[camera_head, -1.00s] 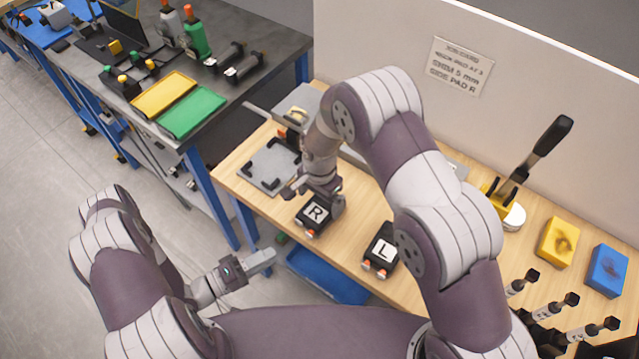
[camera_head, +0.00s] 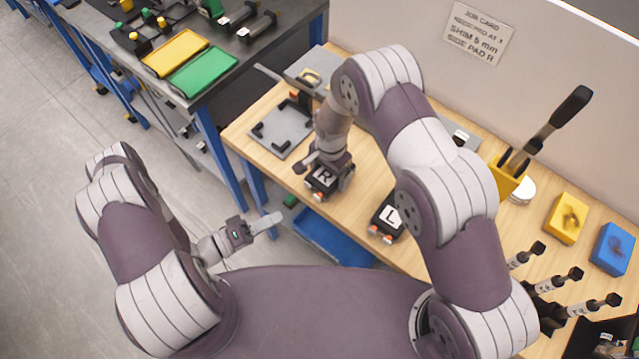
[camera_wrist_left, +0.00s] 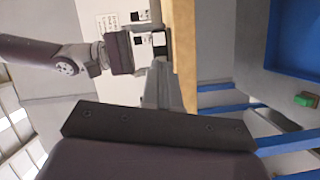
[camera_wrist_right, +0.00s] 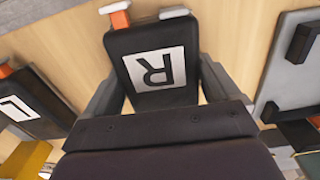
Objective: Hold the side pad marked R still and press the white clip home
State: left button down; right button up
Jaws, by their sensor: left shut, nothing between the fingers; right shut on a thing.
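The side pad marked R (camera_head: 326,176) is a black block with a white R label near the table's front edge. My right gripper (camera_wrist_right: 160,95) is shut on it, with a finger along each side. Whether the clip is fully seated, I cannot tell. My left gripper (camera_head: 277,217) is shut and empty, in the air off the table's front edge, apart from the pad. Its fingers (camera_wrist_left: 163,88) point toward the pad in the left wrist view.
A black pad marked L (camera_head: 388,216) lies to the right on the wooden table. A grey plate with black corner pieces (camera_head: 281,128) lies to the left. Yellow (camera_head: 566,218) and blue (camera_head: 612,249) blocks stand at right. A blue tray (camera_head: 330,238) is below the table's edge.

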pick_arm(q)
jog(key=s+r+m+t+y, duration=0.1)
jog(key=s+m+y, duration=0.2)
jog(key=m, duration=1.1)
jog(key=s+r+m+t+y, duration=0.1)
jog(key=s+r+m+y, duration=0.1)
jog(key=m, duration=1.3)
jog(key=shift+s+y, duration=0.4)
jog(key=shift+s, duration=0.5)
send_near(316, 200)
jog(key=x, duration=0.5)
jog(key=shift+w+d, duration=0.15)
jog(key=shift+w+d+f, duration=0.1)
jog(key=shift+w+d, duration=0.15)
jog(key=shift+w, duration=0.15)
